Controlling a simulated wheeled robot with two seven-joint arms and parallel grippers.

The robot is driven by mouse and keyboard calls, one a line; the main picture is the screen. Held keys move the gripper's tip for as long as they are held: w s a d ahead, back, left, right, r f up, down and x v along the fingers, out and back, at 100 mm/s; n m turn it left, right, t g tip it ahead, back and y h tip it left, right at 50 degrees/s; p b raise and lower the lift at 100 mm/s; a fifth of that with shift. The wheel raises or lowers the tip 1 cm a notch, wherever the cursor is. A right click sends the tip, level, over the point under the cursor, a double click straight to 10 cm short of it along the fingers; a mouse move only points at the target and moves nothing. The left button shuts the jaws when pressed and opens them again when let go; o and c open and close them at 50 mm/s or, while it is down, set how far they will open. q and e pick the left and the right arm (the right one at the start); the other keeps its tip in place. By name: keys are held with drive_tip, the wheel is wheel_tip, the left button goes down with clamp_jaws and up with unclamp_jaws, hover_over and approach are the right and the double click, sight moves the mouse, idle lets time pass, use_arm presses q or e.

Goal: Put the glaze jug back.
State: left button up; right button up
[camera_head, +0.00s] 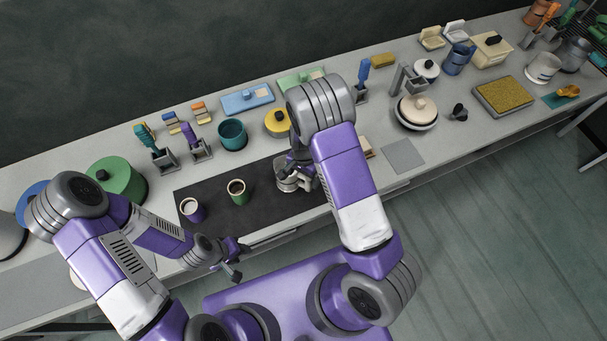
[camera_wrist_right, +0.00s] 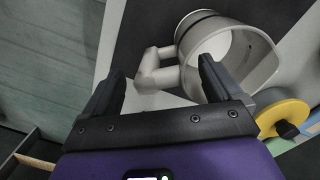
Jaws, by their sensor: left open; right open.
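The glaze jug, which I take to be the pale grey-white jug (camera_head: 286,186), stands at the right end of the dark mat (camera_head: 215,212), partly hidden by my right gripper. In the right wrist view the jug (camera_wrist_right: 262,72) shows its open mouth, and its handle (camera_wrist_right: 150,72) points toward my right gripper. My right gripper (camera_head: 299,166) is open, with the handle between or just beyond its fingertips (camera_wrist_right: 162,70); I cannot tell whether they touch. My left gripper (camera_head: 236,262) is open and empty near the counter's front edge.
A purple cup (camera_head: 193,211) and a green cup (camera_head: 237,197) with dark contents stand on the mat. Behind are a teal pot (camera_head: 232,139) and a yellow-lidded pot (camera_head: 277,124). A bare grey square (camera_head: 403,156) lies to the right, near a cream-lidded pot (camera_head: 417,108).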

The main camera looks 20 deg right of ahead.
drive_tip(key=shift+r, duration=0.1)
drive_tip(key=shift+w+r+p, duration=0.2)
drive_tip(key=shift+r+p, duration=3.05)
drive_tip(key=shift+r, duration=0.65)
wheel_tip(320, 180, up, 8)
drive_tip(key=shift+w+d+f, duration=0.15)
drive_tip(key=shift+w+f, duration=0.05)
